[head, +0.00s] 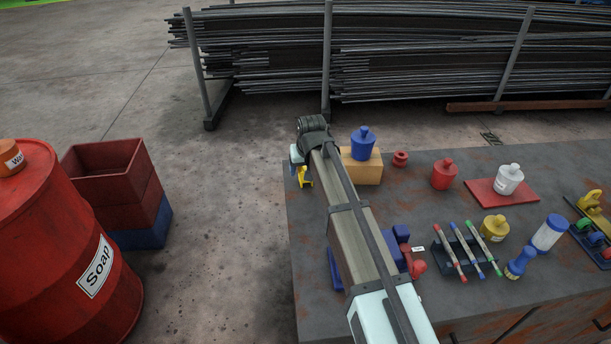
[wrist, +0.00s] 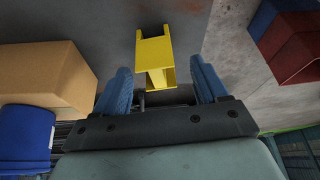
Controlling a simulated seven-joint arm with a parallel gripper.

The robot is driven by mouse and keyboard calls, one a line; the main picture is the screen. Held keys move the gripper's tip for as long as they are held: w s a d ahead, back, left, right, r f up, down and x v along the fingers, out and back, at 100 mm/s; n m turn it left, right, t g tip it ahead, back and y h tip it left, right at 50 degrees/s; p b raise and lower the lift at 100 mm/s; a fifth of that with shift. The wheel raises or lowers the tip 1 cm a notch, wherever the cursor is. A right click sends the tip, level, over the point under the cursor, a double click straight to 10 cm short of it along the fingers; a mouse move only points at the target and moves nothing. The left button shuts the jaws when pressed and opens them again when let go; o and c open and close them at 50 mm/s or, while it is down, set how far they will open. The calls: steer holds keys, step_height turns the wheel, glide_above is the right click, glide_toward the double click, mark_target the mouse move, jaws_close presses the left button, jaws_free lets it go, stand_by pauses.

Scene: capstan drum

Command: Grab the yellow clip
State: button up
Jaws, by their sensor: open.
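The yellow clip (wrist: 154,60) stands near the table edge in the wrist view, and its lower end reaches between my fingers. It also shows in the head view (head: 305,177), at the table's far left corner, just beside my gripper (head: 296,163). My gripper (wrist: 160,88) is open, with one blue finger on each side of the clip and a gap visible on both sides. In the head view my arm covers part of the gripper. Whether any finger touches the clip cannot be told.
A cardboard-coloured box (wrist: 45,75) stands left of my fingers in the wrist view, with a blue jar (head: 363,143) on it in the head view. A red ring (head: 400,158) and red jar (head: 443,174) stand farther right. Stacked crates (head: 108,165) stand on the floor left.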

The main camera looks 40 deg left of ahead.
mark_target(305, 167)
steer(key=x, duration=0.4)
steer(key=shift+w+a+r, duration=0.2)
steer(key=shift+w, duration=0.15)
steer(key=shift+w+a+f, duration=0.1)
steer(key=shift+f, duration=0.4)
steer(key=c, duration=1.1)
